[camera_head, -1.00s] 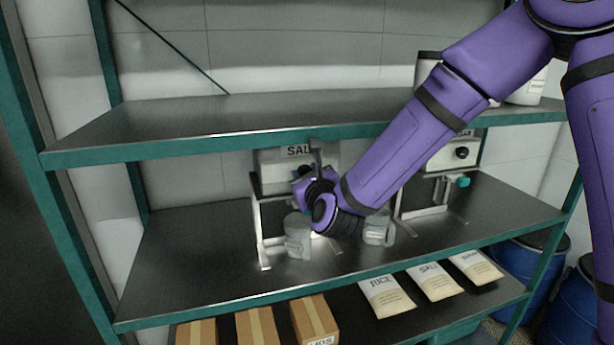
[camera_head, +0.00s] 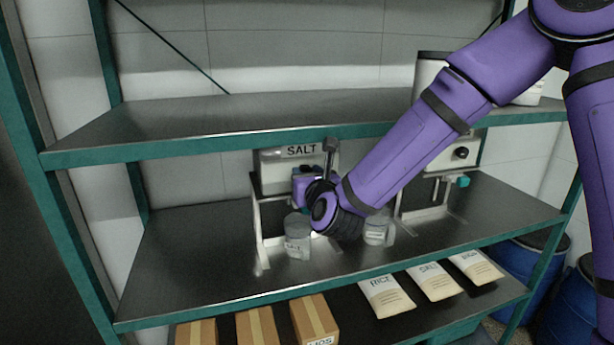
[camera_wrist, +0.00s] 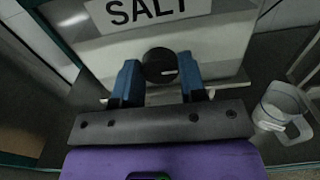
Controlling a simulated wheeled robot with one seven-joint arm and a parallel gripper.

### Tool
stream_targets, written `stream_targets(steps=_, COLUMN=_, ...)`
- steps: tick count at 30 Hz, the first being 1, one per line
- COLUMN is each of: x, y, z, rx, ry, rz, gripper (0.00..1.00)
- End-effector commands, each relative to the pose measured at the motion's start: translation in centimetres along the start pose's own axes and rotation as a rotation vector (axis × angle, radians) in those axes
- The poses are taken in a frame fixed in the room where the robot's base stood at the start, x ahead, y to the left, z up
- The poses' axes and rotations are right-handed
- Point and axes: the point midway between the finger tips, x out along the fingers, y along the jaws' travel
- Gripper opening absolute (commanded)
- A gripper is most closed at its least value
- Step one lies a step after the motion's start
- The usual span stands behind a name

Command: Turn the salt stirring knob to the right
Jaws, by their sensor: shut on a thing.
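The salt machine (camera_head: 272,172) is a white box labelled SALT on a metal stand, on the middle shelf. Its front also shows in the wrist view (camera_wrist: 215,45). The salt stirring knob (camera_wrist: 160,66) is round and black, below the SALT label. My gripper (camera_wrist: 160,78) has its two blue fingers on either side of the knob and is shut on it. In the head view my gripper (camera_head: 303,186) is at the machine's front, and my wrist hides the knob.
A clear jug labelled salt (camera_head: 297,238) stands below the machine. Another clear jug (camera_head: 377,231) stands to its right. A second machine (camera_head: 455,155) with a black knob is further right. The upper shelf edge (camera_head: 220,148) runs close above my wrist.

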Motion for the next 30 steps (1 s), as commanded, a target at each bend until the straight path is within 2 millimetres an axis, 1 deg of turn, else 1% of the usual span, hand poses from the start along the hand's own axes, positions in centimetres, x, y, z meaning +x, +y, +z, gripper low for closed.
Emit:
stream_targets(steps=2, x=-0.1, y=0.0, z=-0.2, rx=0.000, ry=0.006, rz=0.000, gripper=0.14)
stream_targets(steps=3, x=-0.1, y=0.0, z=-0.2, rx=-0.001, ry=0.006, rz=0.000, gripper=0.42)
stream_targets(steps=6, x=-0.1, y=0.0, z=-0.2, rx=-0.001, ry=0.005, rz=0.000, gripper=0.63)
stream_targets(steps=14, x=-0.1, y=0.0, z=-0.1, rx=-0.001, ry=0.002, rz=0.000, gripper=0.63)
stream_targets(steps=17, x=-0.5, y=0.0, z=0.0, rx=-0.002, ry=0.002, rz=0.001, gripper=0.63)
stream_targets(steps=20, x=-1.7, y=0.1, z=0.0, rx=-0.003, ry=0.001, rz=0.002, gripper=0.63)
stream_targets(steps=30, x=-7.9, y=0.0, z=-0.1, rx=-0.003, ry=0.002, rz=0.000, gripper=0.63)
